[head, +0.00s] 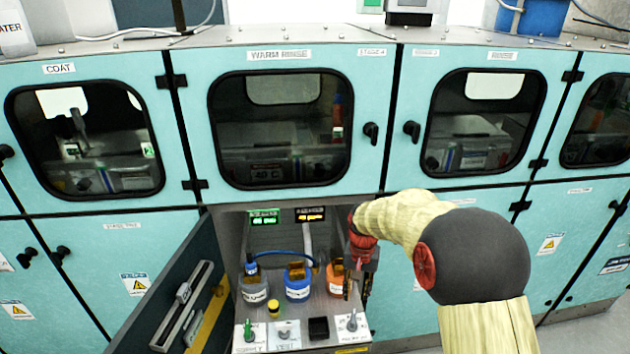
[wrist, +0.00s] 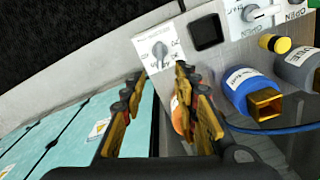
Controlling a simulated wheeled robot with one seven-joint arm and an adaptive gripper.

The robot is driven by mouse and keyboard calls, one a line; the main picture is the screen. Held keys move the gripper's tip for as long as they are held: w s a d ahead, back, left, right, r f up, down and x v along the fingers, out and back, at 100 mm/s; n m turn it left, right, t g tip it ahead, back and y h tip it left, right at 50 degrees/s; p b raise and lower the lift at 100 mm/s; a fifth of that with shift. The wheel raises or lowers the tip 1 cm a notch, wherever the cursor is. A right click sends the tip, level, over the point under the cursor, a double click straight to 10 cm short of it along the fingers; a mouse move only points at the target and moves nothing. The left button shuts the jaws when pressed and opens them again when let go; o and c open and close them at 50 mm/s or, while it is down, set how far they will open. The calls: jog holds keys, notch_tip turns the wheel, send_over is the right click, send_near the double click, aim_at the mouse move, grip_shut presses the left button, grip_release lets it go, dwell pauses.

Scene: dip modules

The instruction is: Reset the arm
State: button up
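My arm reaches in from the right in the head view. My gripper (head: 360,275) is in front of the right side of an open compartment, close to the orange-banded bottle (head: 336,278). In the wrist view my gripper (wrist: 152,95) has its two yellow-and-black fingers apart, with nothing seen between them. Behind the fingers is the panel with a grey knob (wrist: 160,50). The orange bottle is mostly hidden behind a finger there. I cannot tell whether a finger touches it.
The compartment also holds a blue-banded bottle (head: 298,284), a grey-banded bottle (head: 254,288) and a small yellow-capped item (head: 273,310). The panel has switches and a black square (head: 318,328). An open dark door (head: 185,300) stands at left. Closed teal cabinets (head: 285,120) surround it.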

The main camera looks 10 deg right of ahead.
jog(key=s+r+n+t, duration=0.2)
jog(key=s+r, duration=0.9)
jog(key=s, duration=0.4)
jog(key=s+r+n+t, duration=0.2)
jog(key=s+r+t, duration=0.1)
jog(key=s+r, duration=0.8)
jog(key=s, duration=0.3)
jog(key=shift+s+a+r+t, duration=0.25)
jog(key=shift+s+r+t, duration=0.05)
jog(key=shift+s, duration=0.05)
dwell(1.9)
